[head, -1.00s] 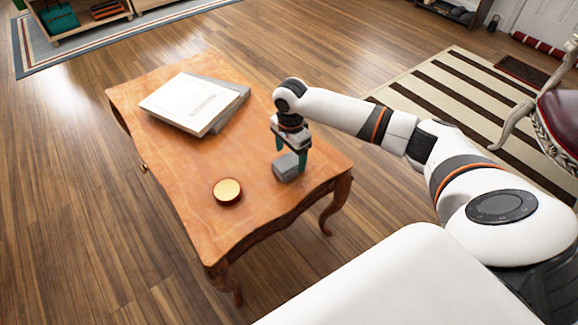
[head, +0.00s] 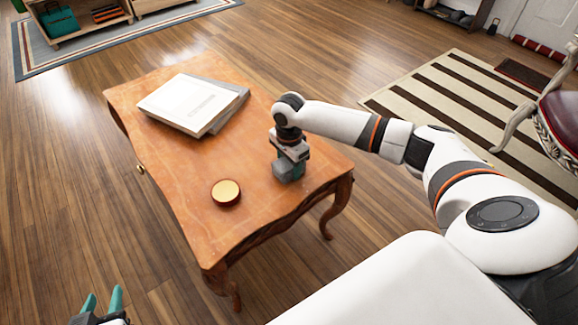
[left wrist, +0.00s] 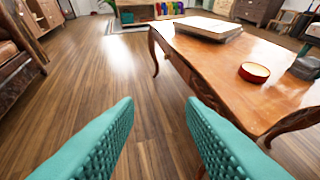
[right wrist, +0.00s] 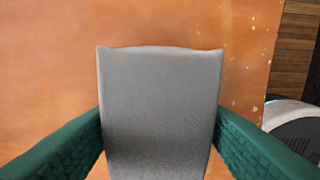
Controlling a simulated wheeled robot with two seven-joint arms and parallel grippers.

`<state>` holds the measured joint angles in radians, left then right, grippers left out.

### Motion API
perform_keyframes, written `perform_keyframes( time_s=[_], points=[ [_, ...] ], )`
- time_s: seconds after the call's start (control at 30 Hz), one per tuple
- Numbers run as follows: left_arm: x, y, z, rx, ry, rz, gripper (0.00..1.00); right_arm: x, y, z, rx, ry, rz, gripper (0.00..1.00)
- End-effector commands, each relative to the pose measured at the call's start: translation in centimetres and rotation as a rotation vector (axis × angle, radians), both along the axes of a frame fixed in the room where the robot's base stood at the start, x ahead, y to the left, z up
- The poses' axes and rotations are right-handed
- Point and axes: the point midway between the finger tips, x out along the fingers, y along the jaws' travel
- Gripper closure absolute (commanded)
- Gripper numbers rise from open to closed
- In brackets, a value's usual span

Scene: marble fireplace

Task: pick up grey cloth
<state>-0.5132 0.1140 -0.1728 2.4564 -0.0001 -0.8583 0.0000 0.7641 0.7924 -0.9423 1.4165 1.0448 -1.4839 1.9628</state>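The grey cloth is a small folded block on the wooden table near its right front corner. In the right wrist view the cloth (right wrist: 160,110) fills the space between the green fingers. My right gripper (head: 288,172) points straight down over it, and its fingers (right wrist: 160,128) meet both sides with no gap visible. The cloth is mostly hidden in the head view and appears still at table height. My left gripper (head: 103,300) is open and empty, low and left of the table; its spread fingers (left wrist: 160,105) show in the left wrist view.
The wooden table (head: 185,205) also holds a white book (head: 187,100) on a grey one and a round red-sided tin (head: 226,192). A striped rug (head: 465,95) and a chair (head: 560,120) are at right. Wooden floor (head: 70,190) is clear at left.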

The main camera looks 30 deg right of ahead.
Motion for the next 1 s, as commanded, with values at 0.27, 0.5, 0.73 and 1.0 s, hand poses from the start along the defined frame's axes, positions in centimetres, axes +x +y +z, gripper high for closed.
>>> perform_keyframes(
  time_s=[0.27, 0.5, 0.73, 1.0],
  points=[
    [0.0, 0.0, 0.0, 0.0, 0.001, 0.0, 0.64, 0.0, 0.0, 0.0, 0.0, 0.0, 0.0, 0.68],
    [-0.2, 0.0, -0.1, 0.004, 0.018, 0.0, 0.64, 0.0, 0.0, 0.4, 0.0, 0.0, 0.0, 0.68],
    [-2.3, 1.1, -2.0, 0.044, 0.188, 0.015, 0.64, 0.0, 0.0, 2.2, 0.001, -0.001, 0.001, 0.68],
    [-7.8, 3.0, -4.9, 0.117, 0.528, 0.04, 0.64, 0.0, 0.0, 6.0, 0.001, -0.001, 0.0, 0.68]
  ],
)
